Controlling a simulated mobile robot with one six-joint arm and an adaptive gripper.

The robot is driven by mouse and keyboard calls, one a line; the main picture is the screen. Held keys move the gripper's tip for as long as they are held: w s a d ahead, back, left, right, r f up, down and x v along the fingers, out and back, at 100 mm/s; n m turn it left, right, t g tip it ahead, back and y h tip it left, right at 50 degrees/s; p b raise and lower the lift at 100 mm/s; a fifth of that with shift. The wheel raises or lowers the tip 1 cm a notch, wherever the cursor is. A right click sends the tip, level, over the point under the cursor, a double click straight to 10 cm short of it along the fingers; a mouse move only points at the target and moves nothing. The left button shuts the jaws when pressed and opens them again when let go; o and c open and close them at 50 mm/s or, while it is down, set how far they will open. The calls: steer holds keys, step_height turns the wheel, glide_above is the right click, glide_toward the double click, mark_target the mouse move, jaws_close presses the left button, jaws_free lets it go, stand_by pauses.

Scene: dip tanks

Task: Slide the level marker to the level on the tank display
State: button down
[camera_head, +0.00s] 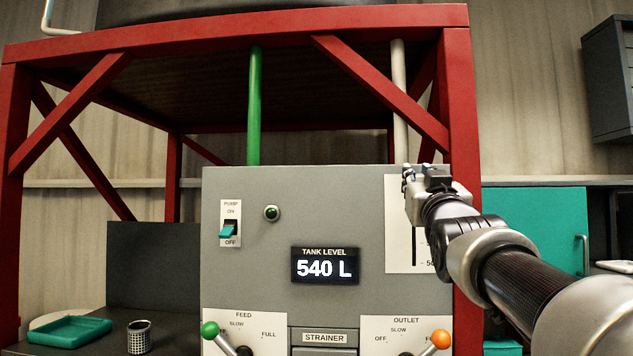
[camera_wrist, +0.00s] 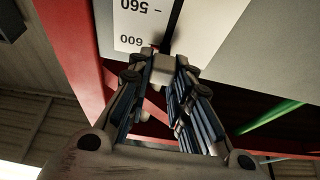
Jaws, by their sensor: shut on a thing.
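The tank display (camera_head: 325,266) reads 540 L on the grey control panel. The white level scale (camera_head: 398,240) with a dark vertical slot is at the panel's right side. My gripper (camera_head: 420,172) is at the top of this scale. In the wrist view, which shows the scale upside down, my gripper (camera_wrist: 164,72) is shut on a pale grey block, seemingly the level marker (camera_wrist: 163,66). A small reddish edge by it lies close to the 600 mark; 560 shows farther along the scale (camera_wrist: 133,22). In the head view the marker is hidden by my gripper.
Below the display are the green feed lever (camera_head: 210,330), the orange outlet lever (camera_head: 440,339) and a strainer slot. A pump switch (camera_head: 229,230) is at upper left. The red frame (camera_head: 463,120) stands close beside the scale. A teal tray (camera_head: 68,331) and mesh cup (camera_head: 139,337) are at lower left.

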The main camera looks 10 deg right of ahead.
step_height(320, 180, down, 8)
steer(key=b, duration=0.8)
steer(key=c, duration=1.4)
jaws_free()
steer(key=shift+c, duration=0.2)
steer(key=v, duration=1.2)
